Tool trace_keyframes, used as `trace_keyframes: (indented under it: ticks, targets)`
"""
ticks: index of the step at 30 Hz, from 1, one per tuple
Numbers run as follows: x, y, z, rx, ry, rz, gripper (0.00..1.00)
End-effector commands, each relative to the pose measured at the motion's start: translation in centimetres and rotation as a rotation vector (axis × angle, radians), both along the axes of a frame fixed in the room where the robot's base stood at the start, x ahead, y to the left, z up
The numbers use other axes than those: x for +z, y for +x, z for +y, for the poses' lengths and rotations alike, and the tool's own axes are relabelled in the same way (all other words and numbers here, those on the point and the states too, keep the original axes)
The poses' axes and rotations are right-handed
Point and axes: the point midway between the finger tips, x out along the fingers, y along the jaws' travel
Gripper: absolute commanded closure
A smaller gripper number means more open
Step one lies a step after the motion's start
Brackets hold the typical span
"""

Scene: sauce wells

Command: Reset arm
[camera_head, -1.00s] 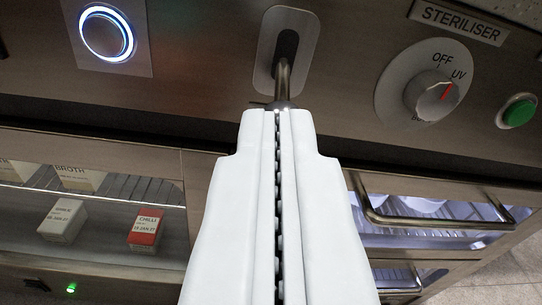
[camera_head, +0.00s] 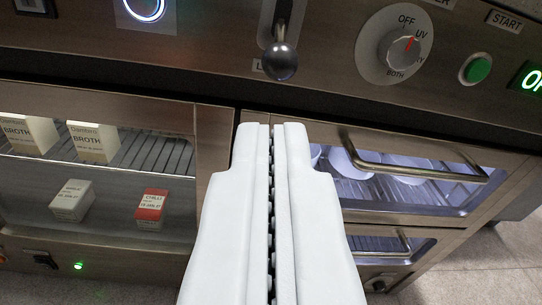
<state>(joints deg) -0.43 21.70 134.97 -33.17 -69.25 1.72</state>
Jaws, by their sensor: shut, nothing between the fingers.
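My gripper (camera_head: 271,128) is white, shut and empty in the lower middle of the view. Its fingertips are in front of the steel unit, below a lever with a round metal ball end (camera_head: 280,61). In the picture a gap shows between the fingertips and the ball. The lever points down out of its slot plate at the top of the view.
A lit steriliser drawer handle (camera_head: 420,168) juts out at right. A glass-fronted cabinet at left holds broth boxes (camera_head: 92,142) and a red chilli box (camera_head: 151,205).

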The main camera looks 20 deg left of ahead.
Motion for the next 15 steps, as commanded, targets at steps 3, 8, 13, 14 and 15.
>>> trace_keyframes:
  ticks: [3,8,13,14,15]
  targets:
    - [0.1,0.0,0.0,0.000,0.000,0.000,1.00]
    - [1.7,0.0,-0.3,-0.018,-0.010,-0.007,1.00]
    - [6.0,-0.4,-1.3,-0.072,-0.035,-0.018,1.00]
    - [6.9,-0.5,-1.6,-0.084,-0.039,-0.020,1.00]
    - [8.0,-0.7,-1.9,-0.100,-0.044,-0.021,1.00]
